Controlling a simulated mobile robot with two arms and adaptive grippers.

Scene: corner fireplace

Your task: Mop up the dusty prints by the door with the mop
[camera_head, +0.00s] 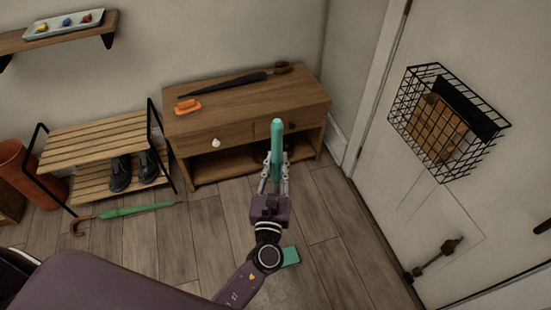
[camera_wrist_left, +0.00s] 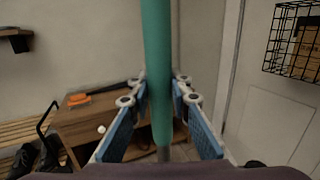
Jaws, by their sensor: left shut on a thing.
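My left gripper (camera_head: 275,168) is shut on the teal handle of the mop (camera_head: 277,140). The handle stands roughly upright between the fingers, and in the left wrist view the mop (camera_wrist_left: 157,60) runs between both blue finger pads. The teal mop head (camera_head: 290,256) shows low on the wooden floor, partly hidden behind my wrist. I cannot clearly make out dusty prints; a faint paler patch of floor (camera_head: 280,292) shows below the mop head. The door (camera_head: 450,205) is at the right. My right gripper is not in view.
A wooden cabinet (camera_head: 225,107) holds an umbrella (camera_head: 235,80) and an orange object (camera_head: 187,106). A slatted rack (camera_head: 95,140) with dark shoes (camera_head: 120,174) stands left. A green umbrella (camera_head: 135,210) lies on the floor. A wire basket (camera_head: 440,170) hangs on the door.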

